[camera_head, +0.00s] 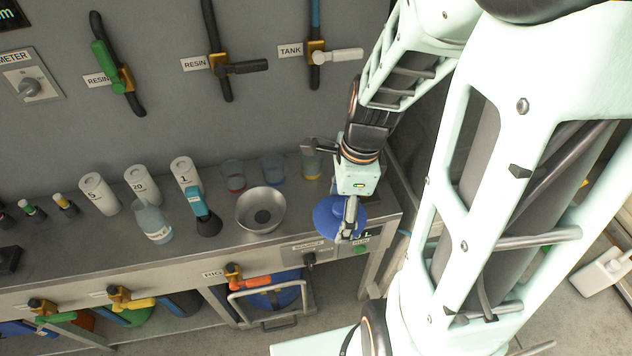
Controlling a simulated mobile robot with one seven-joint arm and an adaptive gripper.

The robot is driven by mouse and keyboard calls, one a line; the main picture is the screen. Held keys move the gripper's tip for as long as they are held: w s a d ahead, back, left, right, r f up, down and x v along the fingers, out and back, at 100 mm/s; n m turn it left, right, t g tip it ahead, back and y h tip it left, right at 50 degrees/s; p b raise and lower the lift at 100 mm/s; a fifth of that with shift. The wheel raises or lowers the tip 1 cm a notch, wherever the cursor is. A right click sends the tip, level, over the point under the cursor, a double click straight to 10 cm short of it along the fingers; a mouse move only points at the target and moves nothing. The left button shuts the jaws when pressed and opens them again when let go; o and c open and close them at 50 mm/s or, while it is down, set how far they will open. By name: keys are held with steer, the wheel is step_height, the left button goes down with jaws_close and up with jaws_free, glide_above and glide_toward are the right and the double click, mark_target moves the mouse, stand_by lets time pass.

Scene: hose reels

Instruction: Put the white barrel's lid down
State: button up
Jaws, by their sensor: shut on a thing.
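My gripper (349,217) is over the right end of the steel bench, with its fingers pointing down. It is shut on a round blue lid (327,217), which shows around the fingers. I cannot tell whether the lid touches the bench top or is held just above it. The fingers hide part of the lid. I cannot make out a white barrel for certain. A white container (606,272) stands on the floor at the far right, partly cut off by the frame edge.
Left of the lid on the bench (110,240) are a metal bowl (261,211), several small beakers (272,170), white numbered cylinders (184,172), a flask (153,222) and a blue-and-black tool (203,212). Valve handles (235,272) line the bench front. A blue drum (275,290) sits below.

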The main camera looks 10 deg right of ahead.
steer(key=shift+w+f, duration=0.2)
steer(key=shift+w, duration=0.1)
steer(key=w+f+b, duration=0.2)
steer(key=w+f, duration=0.1)
steer(key=w, duration=0.1)
steer(key=w+f+b, duration=0.3)
steer(key=w, duration=0.1)
steer(key=w+a+f+b, duration=0.1)
steer(key=w+f+b, duration=0.1)
steer(key=w, duration=0.2)
steer(key=shift+w+f+b, duration=0.3)
steer(key=shift+f+b, duration=0.1)
steer(key=shift+w+f, duration=0.15)
steer(key=shift+f, duration=0.15)
steer(key=shift+w+f+b, duration=0.2)
steer(key=shift+f+b, duration=1.25)
steer(key=shift+f, duration=0.15)
steer(key=shift+f, duration=0.1)
steer(key=o, duration=0.9)
